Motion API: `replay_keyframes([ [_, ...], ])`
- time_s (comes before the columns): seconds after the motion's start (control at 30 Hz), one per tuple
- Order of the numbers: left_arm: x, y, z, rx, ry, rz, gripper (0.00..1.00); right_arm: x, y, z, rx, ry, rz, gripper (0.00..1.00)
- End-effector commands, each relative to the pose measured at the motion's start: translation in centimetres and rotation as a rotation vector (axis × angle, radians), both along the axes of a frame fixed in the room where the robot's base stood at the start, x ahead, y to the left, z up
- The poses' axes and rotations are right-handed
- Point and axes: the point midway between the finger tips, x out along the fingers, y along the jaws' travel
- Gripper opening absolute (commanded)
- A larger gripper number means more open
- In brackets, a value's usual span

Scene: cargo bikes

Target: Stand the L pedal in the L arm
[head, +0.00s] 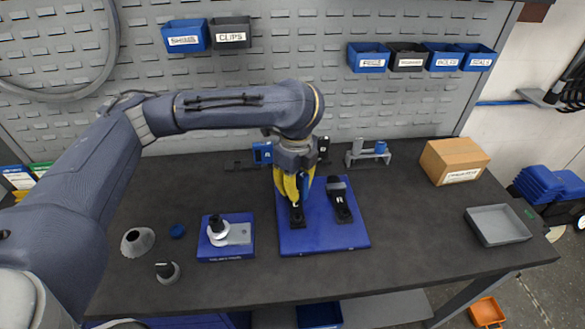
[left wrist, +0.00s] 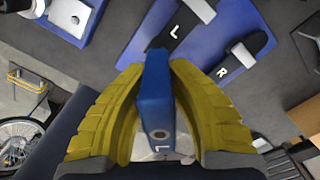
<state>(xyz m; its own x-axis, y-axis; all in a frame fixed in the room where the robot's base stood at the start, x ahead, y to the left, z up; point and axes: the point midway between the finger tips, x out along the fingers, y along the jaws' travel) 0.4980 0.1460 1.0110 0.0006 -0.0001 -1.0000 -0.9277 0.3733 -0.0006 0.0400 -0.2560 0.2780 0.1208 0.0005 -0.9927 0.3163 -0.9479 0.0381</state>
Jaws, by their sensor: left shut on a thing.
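My left gripper (head: 293,193) has its yellow fingers closed around a blue pedal marked L (left wrist: 157,95), which also shows partly between them in the head view (head: 303,183). The black L arm (head: 297,217) lies on a blue plate (head: 308,242), just below the fingers. In the left wrist view the pedal's far end overlaps the near end of the L arm (left wrist: 182,30); I cannot tell whether they touch. The black R arm (head: 341,203) lies to the right on the same plate. My right gripper is not in view.
A smaller blue base with a silver part (head: 237,235) stands left of the plate. A grey stand (head: 368,152), cardboard box (head: 453,161) and grey tray (head: 497,225) are right.

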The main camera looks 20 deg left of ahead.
Motion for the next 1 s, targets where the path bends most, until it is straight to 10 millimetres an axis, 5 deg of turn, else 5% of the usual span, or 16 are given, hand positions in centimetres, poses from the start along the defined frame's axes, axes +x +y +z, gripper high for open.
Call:
replay_keyframes([
  [0.27, -1.2, -0.7, -0.1, -0.001, 0.000, -0.007, 0.00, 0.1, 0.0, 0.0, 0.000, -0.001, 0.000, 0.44],
  [1.0, -1.2, -0.7, -4.5, -0.001, 0.000, -0.003, 0.00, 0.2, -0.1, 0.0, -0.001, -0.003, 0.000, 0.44],
])
